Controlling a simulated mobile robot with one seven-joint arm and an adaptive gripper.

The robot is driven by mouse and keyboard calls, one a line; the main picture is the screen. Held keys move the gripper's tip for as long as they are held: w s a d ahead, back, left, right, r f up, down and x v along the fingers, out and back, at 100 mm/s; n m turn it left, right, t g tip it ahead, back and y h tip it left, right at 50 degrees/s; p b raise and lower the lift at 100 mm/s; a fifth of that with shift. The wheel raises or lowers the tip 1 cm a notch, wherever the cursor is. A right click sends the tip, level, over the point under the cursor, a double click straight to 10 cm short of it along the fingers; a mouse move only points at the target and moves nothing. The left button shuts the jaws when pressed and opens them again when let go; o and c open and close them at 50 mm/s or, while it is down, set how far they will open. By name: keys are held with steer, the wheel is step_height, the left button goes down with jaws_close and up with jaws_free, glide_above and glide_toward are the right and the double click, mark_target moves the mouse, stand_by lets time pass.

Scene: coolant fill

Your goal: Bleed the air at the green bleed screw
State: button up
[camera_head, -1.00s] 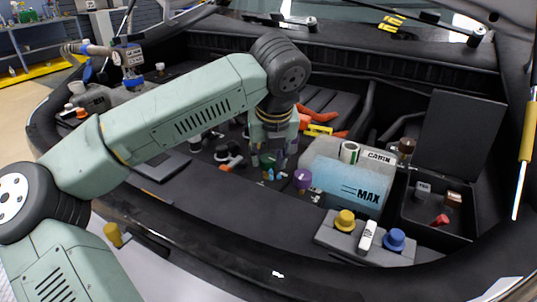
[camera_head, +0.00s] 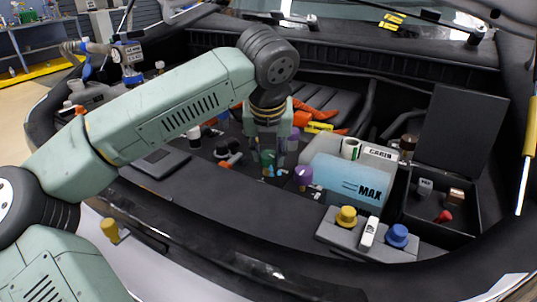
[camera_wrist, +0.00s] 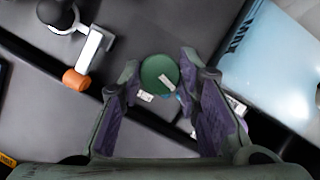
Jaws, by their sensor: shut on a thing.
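The green bleed screw (camera_wrist: 160,74) is a round green cap with a small pale label. It sits between the two fingertips in the wrist view, with a bit of light blue just below it. My gripper (camera_wrist: 161,82) has purple inner pads and is shut on the green screw, one fingertip at each side. In the head view my gripper (camera_head: 270,160) points down into the engine bay, and its fingers largely hide the screw. I cannot tell whether the screw has turned.
The light-blue MAX tank (camera_head: 345,182) stands close on the right, with a purple cap (camera_head: 303,175) between it and my gripper. An orange-tipped fitting (camera_wrist: 76,80) lies to the left. A tray with yellow and blue caps (camera_head: 372,243) and an open black box (camera_head: 440,228) are farther right.

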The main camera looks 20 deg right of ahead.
steer(key=m+h+b, duration=0.1)
steer(key=m, duration=0.2)
steer(key=shift+w+a+m, duration=0.1)
steer(key=shift+m, duration=0.2)
steer(key=m+g+h, duration=0.1)
steer(key=m, duration=0.2)
steer(key=shift+m, duration=0.3)
steer(key=m+g+p, duration=0.1)
steer(key=m, duration=0.1)
steer(key=m+g+h, duration=0.1)
steer(key=m, duration=0.1)
steer(key=shift+w+a+r+p, duration=0.1)
steer(key=shift+w+p, duration=0.05)
steer(key=shift+p, duration=0.2)
steer(key=shift+m+g+p, duration=0.6)
steer(key=shift+m, duration=1.2)
steer(key=o, duration=1.1)
steer(key=shift+o, duration=0.2)
steer(key=v, duration=1.1)
steer(key=shift+a+r, duration=0.3)
steer(key=shift+a, duration=0.05)
